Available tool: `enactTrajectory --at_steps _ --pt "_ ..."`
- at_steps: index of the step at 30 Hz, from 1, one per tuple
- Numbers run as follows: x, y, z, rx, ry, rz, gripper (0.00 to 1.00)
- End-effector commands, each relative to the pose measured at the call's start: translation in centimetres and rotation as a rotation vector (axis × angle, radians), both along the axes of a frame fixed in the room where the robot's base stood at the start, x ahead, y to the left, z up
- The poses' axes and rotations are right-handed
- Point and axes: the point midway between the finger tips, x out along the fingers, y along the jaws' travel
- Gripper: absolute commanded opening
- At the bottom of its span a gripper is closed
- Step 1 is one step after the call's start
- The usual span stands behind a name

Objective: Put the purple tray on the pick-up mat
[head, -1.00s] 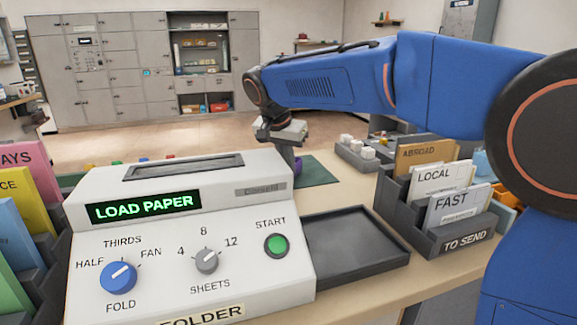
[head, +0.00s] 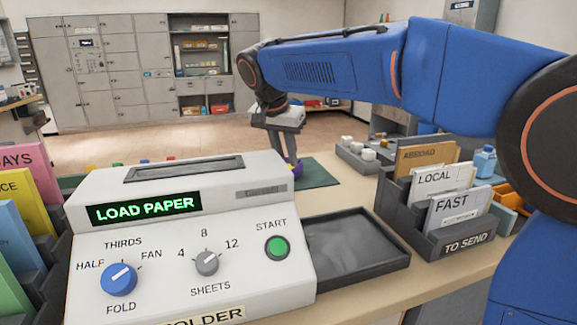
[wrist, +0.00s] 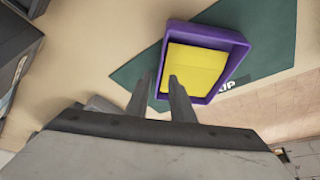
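The purple tray (wrist: 226,36) holds a yellow sheet or stack (wrist: 195,68) and lies over the dark green mat (wrist: 262,35) in the wrist view. It looks to rest on the mat; its lower edge covers part of the white lettering there, leaving "UP" readable. My gripper (wrist: 160,77) is at the tray's left wall, its two fingers apart with the wall showing between them. In the head view, only a small purple part of the tray (head: 298,170) shows beside my fingers; the folder machine hides the rest. The mat (head: 318,174) shows to its right.
The folder machine (head: 190,235) reads "LOAD PAPER" and stands in front. An empty dark tray (head: 350,250) sits to its right. A "TO SEND" sorter (head: 445,240) with envelopes stands further right.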

Motion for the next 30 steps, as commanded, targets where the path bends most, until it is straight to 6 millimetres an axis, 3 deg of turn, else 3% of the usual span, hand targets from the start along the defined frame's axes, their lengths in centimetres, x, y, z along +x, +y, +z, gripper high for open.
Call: enactTrajectory --at_steps 6,12,30 --pt "-1.4 0.8 3.9 0.001 -0.002 0.001 0.21" --pt "-2.2 1.3 6.2 0.001 -0.002 0.001 0.21" --pt "-2.6 1.4 6.9 0.0 0.0 0.0 0.21"
